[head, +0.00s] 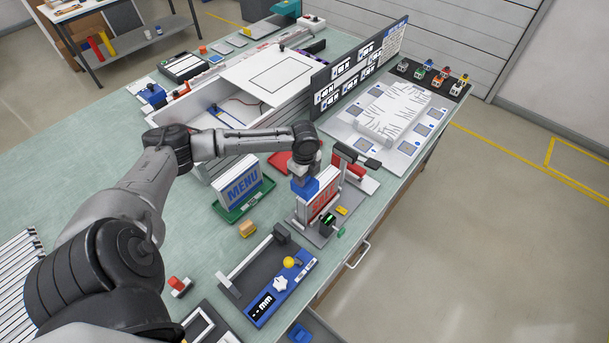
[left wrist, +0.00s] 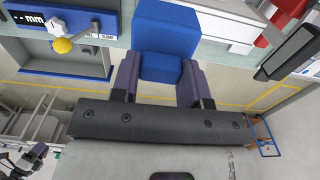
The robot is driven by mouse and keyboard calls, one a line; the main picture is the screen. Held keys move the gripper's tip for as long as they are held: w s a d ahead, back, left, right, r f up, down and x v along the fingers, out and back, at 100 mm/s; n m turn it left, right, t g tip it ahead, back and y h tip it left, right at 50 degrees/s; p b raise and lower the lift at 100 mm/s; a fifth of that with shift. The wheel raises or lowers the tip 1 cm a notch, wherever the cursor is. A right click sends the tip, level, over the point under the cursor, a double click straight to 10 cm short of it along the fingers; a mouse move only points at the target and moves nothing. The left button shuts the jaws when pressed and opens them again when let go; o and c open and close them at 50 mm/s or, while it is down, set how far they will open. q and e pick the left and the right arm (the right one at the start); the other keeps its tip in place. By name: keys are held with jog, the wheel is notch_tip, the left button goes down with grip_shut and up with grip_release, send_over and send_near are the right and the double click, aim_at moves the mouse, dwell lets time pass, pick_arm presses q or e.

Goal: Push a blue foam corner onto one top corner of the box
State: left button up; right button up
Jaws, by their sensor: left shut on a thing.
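My left gripper (head: 305,176) points down over the SALE box (head: 322,199), a thin upright white box with red letters standing in a grey holder. The gripper is shut on a blue foam corner (head: 304,188), which lies at the upper left end of the SALE box. I cannot tell whether the foam is seated on that corner or only against it. In the left wrist view the blue foam corner (left wrist: 165,40) sits between the two purple-grey fingers (left wrist: 157,82). The box's corner under the foam is hidden.
A MENU box (head: 243,183) stands in a green tray just left. A gauge with a "mm" display (head: 266,304) lies in front. A black and red clamp-like part (head: 347,160) rises close behind the SALE box. A large open white box (head: 215,122) fills the table's back.

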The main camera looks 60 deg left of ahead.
pick_arm(q)
jog(key=shift+r, duration=0.1)
jog(key=shift+r+p, duration=0.4)
jog(key=shift+p, duration=0.5)
notch_tip(320, 180, down, 2)
jog(key=shift+f+b, duration=0.1)
jog(key=shift+b, duration=0.35)
jog(key=shift+f+b, duration=1.05)
jog(key=shift+f, duration=1.75)
jog(key=shift+f+b, duration=0.5)
jog(key=shift+f, duration=0.5)
jog(key=shift+f, duration=0.1)
jog(key=shift+f, duration=0.15)
jog(key=o, duration=1.1)
